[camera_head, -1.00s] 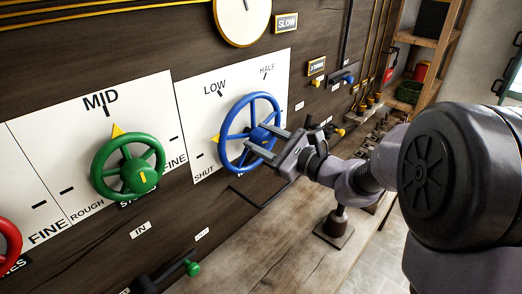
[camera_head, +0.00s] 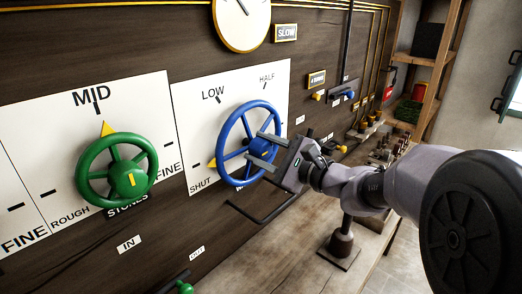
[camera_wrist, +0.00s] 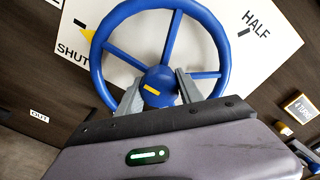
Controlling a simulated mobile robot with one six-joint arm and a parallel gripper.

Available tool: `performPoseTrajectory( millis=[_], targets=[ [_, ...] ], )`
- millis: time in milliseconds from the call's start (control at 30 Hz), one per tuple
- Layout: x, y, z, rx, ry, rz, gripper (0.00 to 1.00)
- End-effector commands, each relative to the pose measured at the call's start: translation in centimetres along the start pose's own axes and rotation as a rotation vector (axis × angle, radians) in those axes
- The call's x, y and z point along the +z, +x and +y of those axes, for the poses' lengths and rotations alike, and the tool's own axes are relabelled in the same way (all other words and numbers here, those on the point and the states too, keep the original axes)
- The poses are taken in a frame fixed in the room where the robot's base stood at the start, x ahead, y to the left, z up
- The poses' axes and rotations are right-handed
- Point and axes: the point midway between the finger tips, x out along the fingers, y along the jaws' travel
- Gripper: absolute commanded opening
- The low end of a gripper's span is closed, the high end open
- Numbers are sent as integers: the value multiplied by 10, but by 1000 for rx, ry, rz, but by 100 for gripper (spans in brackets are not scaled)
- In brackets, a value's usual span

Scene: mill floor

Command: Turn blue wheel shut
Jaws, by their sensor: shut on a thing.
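The blue wheel (camera_head: 225,130) is mounted on a white dial panel marked LOW, HALF and SHUT. Its yellow pointer (camera_head: 212,163) is at the left of the rim, close to the black mark by the SHUT label (camera_head: 200,185). My gripper (camera_head: 262,149) reaches in from the right and is shut on the wheel at its middle. In the wrist view, the fingers of my gripper (camera_wrist: 158,90) lie on either side of the blue hub (camera_wrist: 158,86), which has a yellow bar. The exact contact of the fingertips is partly hidden.
A green wheel (camera_head: 87,160) with its pointer at MID is to the left. A dark bar (camera_head: 245,216) sticks out below the blue wheel. A wooden bench (camera_head: 270,255) runs below the wall, with a dark stand (camera_head: 341,243) on it. Shelves (camera_head: 440,75) stand at the right.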

Motion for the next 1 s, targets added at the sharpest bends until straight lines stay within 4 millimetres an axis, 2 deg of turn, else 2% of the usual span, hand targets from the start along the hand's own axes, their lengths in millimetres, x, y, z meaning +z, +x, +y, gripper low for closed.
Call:
performPoseTrajectory(
  millis=[167, 200, 300, 567, 667, 767, 1000],
  targets=[
    [0, 0, 1, 2, -1, 1, 3],
    [0, 0, 1, 2, -1, 1, 49],
    [0, 0, 1, 2, -1, 1, 64],
    [0, 0, 0, 1, 0, 0, 64],
    [0, -7, -1, 0, 0, 2, 64],
    [1, -27, -2, -2, 0, 3, 64],
    [1, -94, -3, -4, 1, 5, 64]
  ],
)
